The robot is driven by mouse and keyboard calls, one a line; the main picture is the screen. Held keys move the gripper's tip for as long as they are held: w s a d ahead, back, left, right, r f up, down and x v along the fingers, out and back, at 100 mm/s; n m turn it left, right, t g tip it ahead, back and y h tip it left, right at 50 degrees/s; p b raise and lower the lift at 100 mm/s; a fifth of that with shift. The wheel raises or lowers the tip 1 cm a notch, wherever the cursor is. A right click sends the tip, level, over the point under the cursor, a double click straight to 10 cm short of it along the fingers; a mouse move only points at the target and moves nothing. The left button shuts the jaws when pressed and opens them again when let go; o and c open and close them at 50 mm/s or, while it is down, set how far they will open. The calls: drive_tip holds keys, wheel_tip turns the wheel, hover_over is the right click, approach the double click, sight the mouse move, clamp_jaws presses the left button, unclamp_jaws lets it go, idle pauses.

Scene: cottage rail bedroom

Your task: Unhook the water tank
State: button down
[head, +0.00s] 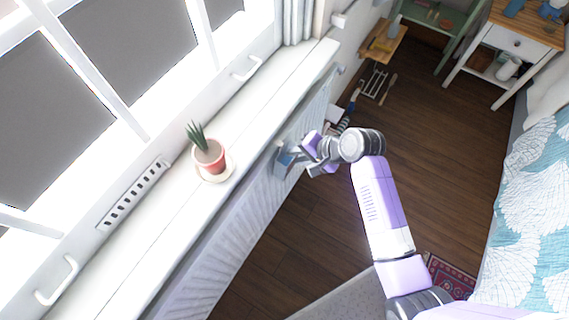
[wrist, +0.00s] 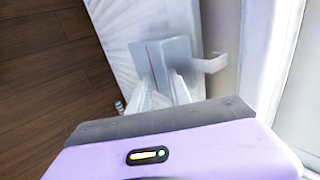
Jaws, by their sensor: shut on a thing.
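The water tank (head: 283,161) is a small blue-grey box at the upper side of the white radiator (head: 231,221), below the window sill. In the wrist view the tank (wrist: 178,50) is a pale grey panel with a thin red line, right in front of the fingers. My gripper (head: 298,157) is at the tank and shut on it; the fingertips also show in the wrist view (wrist: 162,88). A pale bracket (wrist: 211,63) sticks out beside the tank. I cannot tell whether the tank's hook still rests on the radiator.
A potted plant (head: 209,157) on a saucer stands on the window sill (head: 158,232). A bed (head: 530,210) lies at the right and a small white table (head: 516,42) at the back right. Dark wooden floor (head: 430,130) is open between radiator and bed.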

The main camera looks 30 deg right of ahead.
drive_tip(key=shift+s+d+p, duration=0.4)
drive_tip(key=shift+s+d, duration=0.1)
drive_tip(key=shift+s, duration=0.3)
drive_tip(key=shift+s+d+p, duration=0.4)
drive_tip(key=shift+s+d, duration=0.05)
drive_tip(key=shift+s, duration=0.4)
drive_tip(key=shift+s+d+p, duration=0.4)
drive_tip(key=shift+s+d, duration=0.1)
drive_tip(key=shift+s, duration=0.3)
